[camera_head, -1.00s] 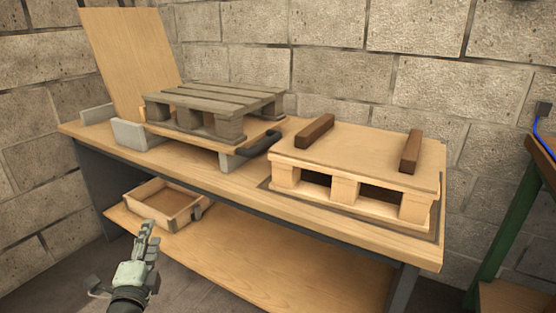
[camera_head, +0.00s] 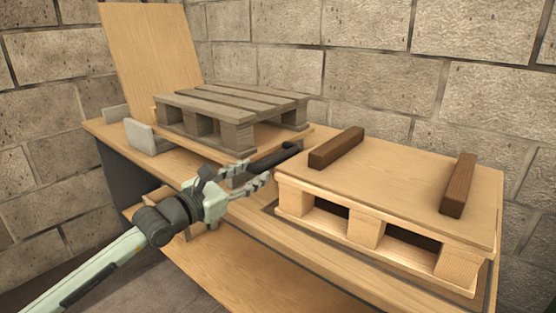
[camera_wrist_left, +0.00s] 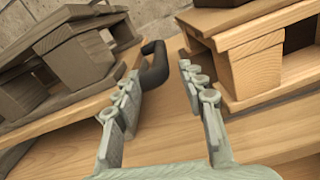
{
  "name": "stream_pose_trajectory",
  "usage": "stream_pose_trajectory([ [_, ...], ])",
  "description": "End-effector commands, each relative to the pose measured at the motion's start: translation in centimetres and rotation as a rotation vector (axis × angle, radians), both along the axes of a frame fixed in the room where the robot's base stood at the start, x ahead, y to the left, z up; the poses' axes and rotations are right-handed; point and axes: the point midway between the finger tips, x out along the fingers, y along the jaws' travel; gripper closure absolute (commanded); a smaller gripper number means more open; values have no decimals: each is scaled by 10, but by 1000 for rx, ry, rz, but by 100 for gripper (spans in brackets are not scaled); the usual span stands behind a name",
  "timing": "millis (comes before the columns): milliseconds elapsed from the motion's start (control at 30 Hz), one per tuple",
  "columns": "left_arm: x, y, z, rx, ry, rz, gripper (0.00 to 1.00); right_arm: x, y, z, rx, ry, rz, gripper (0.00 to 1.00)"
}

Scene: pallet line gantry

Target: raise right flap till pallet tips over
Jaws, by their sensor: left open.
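The grey wooden pallet (camera_head: 232,104) lies flat on the right flap (camera_head: 268,140), a tan board that looks level. A black handle (camera_head: 277,156) sticks out from the flap's right end; it also shows in the left wrist view (camera_wrist_left: 154,66). My left gripper (camera_head: 258,175) is open just in front of the handle. In the left wrist view the handle is ahead between the open fingers (camera_wrist_left: 160,82), closer to the left finger. I cannot tell whether they touch it. The tall left board (camera_head: 152,55) stands leaning back. My right gripper is not in view.
A light pallet (camera_head: 380,238) with a board and two dark brown bars (camera_head: 337,147) stands close on the right. Grey blocks (camera_head: 139,137) flank the flaps' left side. A wooden box (camera_head: 197,228) sits on the lower shelf, partly hidden by my arm. A block wall is behind.

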Motion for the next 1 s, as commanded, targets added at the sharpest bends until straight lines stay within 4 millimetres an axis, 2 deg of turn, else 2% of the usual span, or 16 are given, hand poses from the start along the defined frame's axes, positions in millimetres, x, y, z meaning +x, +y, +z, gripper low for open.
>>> stream_pose_trajectory([
  [133,17,-13,2,-3,0,-1,59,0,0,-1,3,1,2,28],
  [400,50,-37,1,-3,0,-1,59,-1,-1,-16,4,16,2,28],
  [600,59,-44,0,-2,1,-2,59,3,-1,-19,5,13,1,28],
  [833,59,-44,0,-3,1,-1,59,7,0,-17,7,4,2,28],
  [1000,59,-44,0,-3,1,-1,80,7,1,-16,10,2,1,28],
])
